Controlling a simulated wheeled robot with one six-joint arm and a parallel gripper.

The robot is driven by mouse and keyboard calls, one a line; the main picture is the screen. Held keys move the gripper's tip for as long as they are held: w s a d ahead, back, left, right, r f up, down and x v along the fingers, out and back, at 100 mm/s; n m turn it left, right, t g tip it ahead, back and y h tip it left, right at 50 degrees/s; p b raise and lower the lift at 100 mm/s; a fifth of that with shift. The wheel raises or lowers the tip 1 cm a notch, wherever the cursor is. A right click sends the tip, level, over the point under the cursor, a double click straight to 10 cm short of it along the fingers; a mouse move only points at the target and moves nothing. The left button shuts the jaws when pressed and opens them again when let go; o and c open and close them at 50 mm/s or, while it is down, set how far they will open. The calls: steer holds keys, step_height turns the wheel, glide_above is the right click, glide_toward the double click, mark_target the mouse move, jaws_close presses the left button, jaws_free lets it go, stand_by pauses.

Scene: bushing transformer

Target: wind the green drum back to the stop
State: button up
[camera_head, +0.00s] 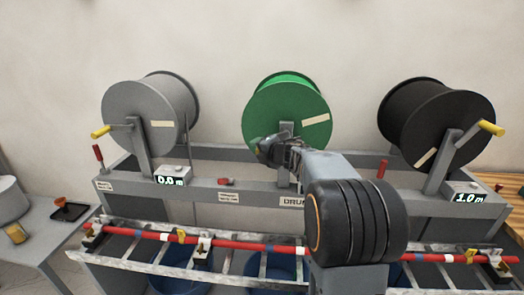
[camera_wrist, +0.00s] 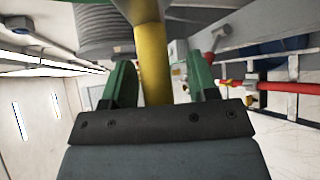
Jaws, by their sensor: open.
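The green drum (camera_head: 285,108) stands in the middle of the rack, with a pale tape strip (camera_head: 316,120) on its right face. My gripper (camera_head: 268,150) is in front of its lower left part, and hides the drum's crank handle in the head view. In the wrist view my gripper (camera_wrist: 160,85) is open, with a finger on each side of a yellow handle (camera_wrist: 153,62). A gap shows beside the handle, at least on the right. The drum's readout is not visible, hidden behind my arm.
A grey drum (camera_head: 140,115) stands left, its readout (camera_head: 170,181) showing 0.0 m. A black drum (camera_head: 435,125) stands right, its readout (camera_head: 469,198) showing 1.0 m. Their yellow handles stick out. A ladder-like tray with a red cable (camera_head: 230,245) runs along the front.

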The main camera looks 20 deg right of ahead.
steer(key=b+v, duration=0.1)
steer(key=v, duration=1.3)
